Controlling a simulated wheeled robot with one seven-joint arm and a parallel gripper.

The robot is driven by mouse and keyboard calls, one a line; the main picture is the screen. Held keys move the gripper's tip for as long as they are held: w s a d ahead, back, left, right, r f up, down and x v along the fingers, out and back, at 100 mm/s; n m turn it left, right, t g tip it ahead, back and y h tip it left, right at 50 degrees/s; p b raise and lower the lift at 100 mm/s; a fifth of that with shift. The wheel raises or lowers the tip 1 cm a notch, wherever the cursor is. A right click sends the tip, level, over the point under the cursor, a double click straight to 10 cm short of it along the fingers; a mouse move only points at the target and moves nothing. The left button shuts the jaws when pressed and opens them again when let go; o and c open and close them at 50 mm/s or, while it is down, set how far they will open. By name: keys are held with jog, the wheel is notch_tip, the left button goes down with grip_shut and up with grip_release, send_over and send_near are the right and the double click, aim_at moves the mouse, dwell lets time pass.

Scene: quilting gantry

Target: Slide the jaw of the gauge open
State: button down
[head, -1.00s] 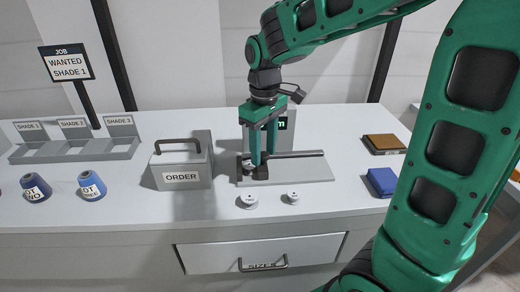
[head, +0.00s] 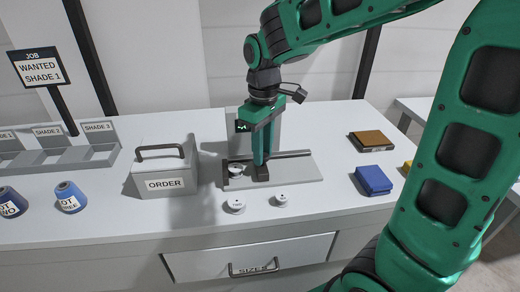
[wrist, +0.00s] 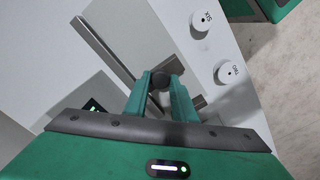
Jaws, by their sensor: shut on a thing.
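The gauge is a grey plate (head: 298,172) with a dark rail along its back, on the white bench. Its dark sliding jaw (head: 261,174) sits left of the plate's middle. A pale round piece (head: 236,169) shows at the plate's left end, with a gap between it and the jaw. My gripper (head: 261,160) points down and is shut on the jaw. The fingers hide part of the jaw.
Two white discs (head: 235,206) (head: 281,200) lie in front of the gauge. The grey ORDER box (head: 165,184) stands left, and a blue block (head: 373,180) and brown block (head: 371,140) lie right. A lit display (head: 243,126) stands behind. The plate right of the jaw is clear.

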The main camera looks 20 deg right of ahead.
aim_at(266, 154)
jog(key=shift+d, duration=0.35)
jog(key=c, duration=1.5)
grip_release()
jog(key=shift+d, duration=0.15)
jog(key=shift+a+r, duration=0.2)
jog(key=shift+r, duration=0.05)
notch_tip(266, 154, up, 10)
jog(key=shift+d+r, duration=0.1)
jog(key=shift+r, duration=0.05)
jog(key=shift+d, duration=0.1)
jog(key=s+d+f+m, duration=0.4)
jog(key=s+d, duration=0.1)
jog(key=s, duration=0.2)
jog(key=s+d+f+m, duration=0.4)
jog(key=s+d, duration=0.2)
jog(key=s, duration=0.2)
jog(key=s+d+f+m, duration=0.4)
jog(key=s+d, duration=0.2)
jog(key=s, duration=0.1)
jog(key=shift+s+d+f+m, duration=0.1)
jog(key=shift+s+m, duration=0.15)
jog(key=shift+m, duration=0.15)
